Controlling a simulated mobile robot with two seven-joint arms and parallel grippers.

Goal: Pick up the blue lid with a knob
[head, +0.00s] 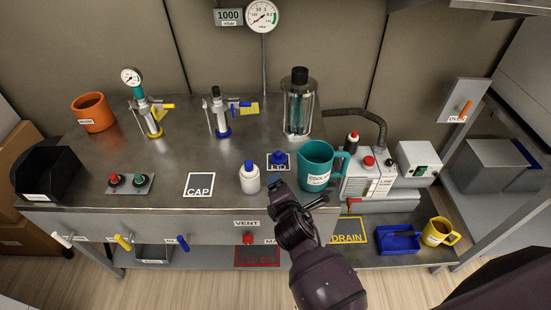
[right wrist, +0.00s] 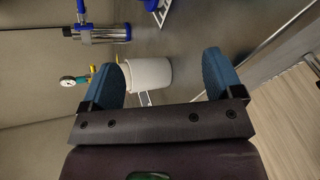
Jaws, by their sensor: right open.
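The blue lid with a knob (head: 277,157) sits on the card marked LID (head: 287,167) on the steel bench, between the white bottle and the teal jug. My right gripper (head: 298,203) is in front of and below it in the head view, apart from it. In the right wrist view my right gripper (right wrist: 165,85) is open, with blue fingers. A white cylinder (right wrist: 150,74) shows beyond and between the fingers. A blue thing (right wrist: 163,10) is cut off by the top edge; I cannot tell if it is the lid. My left gripper is not in view.
A white bottle (head: 249,180) with a blue top stands left of the lid. A teal jug (head: 317,168) marked COOLANT stands close on the right. A glass vessel (head: 299,105) stands behind. The CAP card (head: 199,185) is bare.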

